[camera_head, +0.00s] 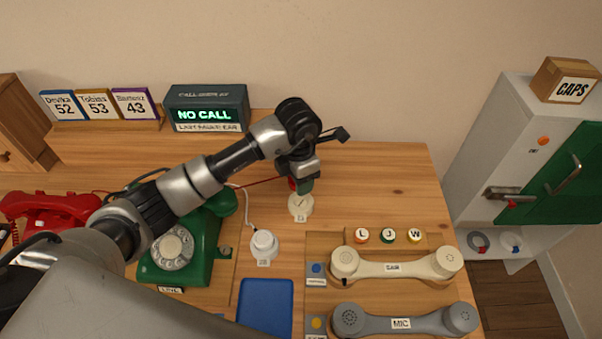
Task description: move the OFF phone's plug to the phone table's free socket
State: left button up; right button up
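My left gripper (301,184) points down over a round cream socket (300,208) on the wooden table. It appears shut on a small red and green plug (293,184), mostly hidden by the fingers. A thin red cord runs left from it behind my arm. I cannot tell whether the plug touches the socket. A second socket (264,258) holds a white plug (264,240), with a pale cord leading up toward the green phone. The green dial phone (182,250) has a LIVE label. A red phone (50,208) is at the left, partly hidden by my arm; no OFF label shows. My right gripper is not in view.
A blue tray (266,305), a cream handset (395,266) and a grey handset (400,321) lie at the front. L, J and W caps (388,236) sit behind the handsets. A NO CALL display (207,109) stands at the back. The table's right rear is clear.

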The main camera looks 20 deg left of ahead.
pick_arm(q)
jog(key=shift+w+d+f+n, duration=0.1)
jog(key=shift+w+n, duration=0.05)
jog(key=shift+n, duration=0.45)
jog(key=shift+w+d+f+n, duration=0.1)
jog(key=shift+w+n, duration=0.05)
jog(key=shift+n, duration=0.45)
jog(key=shift+f+n, duration=0.2)
jog(key=shift+n, duration=0.1)
jog(key=b, duration=0.4)
send_over(301, 203)
jog(key=shift+f, duration=2.7)
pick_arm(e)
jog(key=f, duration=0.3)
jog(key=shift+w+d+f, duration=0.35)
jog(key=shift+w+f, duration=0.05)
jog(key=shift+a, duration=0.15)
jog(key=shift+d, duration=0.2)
pick_arm(q)
jog(key=shift+f+b, duration=0.6)
jog(key=shift+f, duration=0.1)
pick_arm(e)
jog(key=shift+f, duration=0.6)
pick_arm(q)
jog(key=o, duration=0.9)
